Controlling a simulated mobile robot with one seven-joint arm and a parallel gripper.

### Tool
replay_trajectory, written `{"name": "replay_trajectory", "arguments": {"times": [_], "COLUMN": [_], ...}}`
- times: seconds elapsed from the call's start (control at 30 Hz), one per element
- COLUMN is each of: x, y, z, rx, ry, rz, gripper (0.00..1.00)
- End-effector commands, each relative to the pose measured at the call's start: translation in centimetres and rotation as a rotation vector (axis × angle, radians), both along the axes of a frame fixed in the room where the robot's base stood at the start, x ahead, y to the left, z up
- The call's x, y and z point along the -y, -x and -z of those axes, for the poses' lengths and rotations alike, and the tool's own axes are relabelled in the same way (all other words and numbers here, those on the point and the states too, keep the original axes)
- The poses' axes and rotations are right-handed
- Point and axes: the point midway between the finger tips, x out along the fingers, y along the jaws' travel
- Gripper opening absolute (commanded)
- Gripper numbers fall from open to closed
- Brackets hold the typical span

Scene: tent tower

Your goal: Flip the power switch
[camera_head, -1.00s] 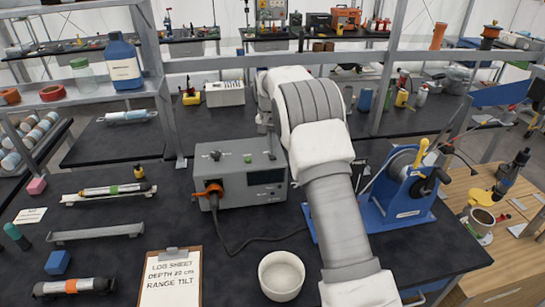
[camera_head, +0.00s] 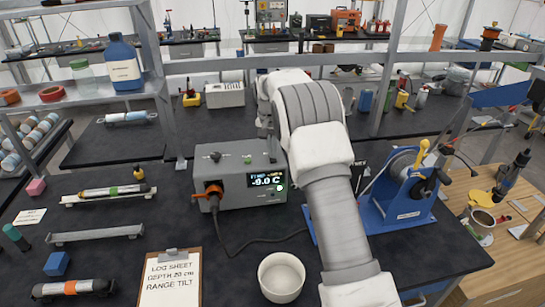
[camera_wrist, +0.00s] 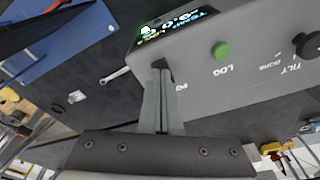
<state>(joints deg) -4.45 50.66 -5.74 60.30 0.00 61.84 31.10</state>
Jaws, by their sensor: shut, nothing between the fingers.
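The grey instrument box (camera_head: 235,170) stands on the dark bench in the head view. Its display (camera_head: 266,180) is lit and reads -9.0 C, with a green light (camera_head: 281,187) below it. In the wrist view the box top (camera_wrist: 215,75) shows a green LOG button (camera_wrist: 221,51) and a black TILT knob (camera_wrist: 308,45). My gripper (camera_wrist: 160,72) is shut and empty, its fingertips at the box's top edge. A small dark piece (camera_wrist: 164,66), apparently the power switch, is at the fingertips; whether they touch is unclear. A label beside it is partly hidden.
An orange connector (camera_head: 208,191) and black cable leave the box front. A blue winch (camera_head: 400,195) stands close on the right. A white bowl (camera_head: 281,277) and clipboard (camera_head: 170,280) lie in front. A shelf post (camera_head: 163,90) rises at the back left.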

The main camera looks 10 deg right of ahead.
Motion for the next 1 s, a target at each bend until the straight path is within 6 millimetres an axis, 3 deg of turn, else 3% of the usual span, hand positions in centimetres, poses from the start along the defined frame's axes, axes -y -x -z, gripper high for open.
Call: {"name": "replay_trajectory", "arguments": {"times": [0.7,1.0], "x": [0.0,0.0], "y": [0.0,0.0], "z": [-6.2,-6.6], "rx": [0.001,0.000], "ry": [0.001,0.000], "rz": [0.000,0.000], "gripper": [0.00,0.00]}}
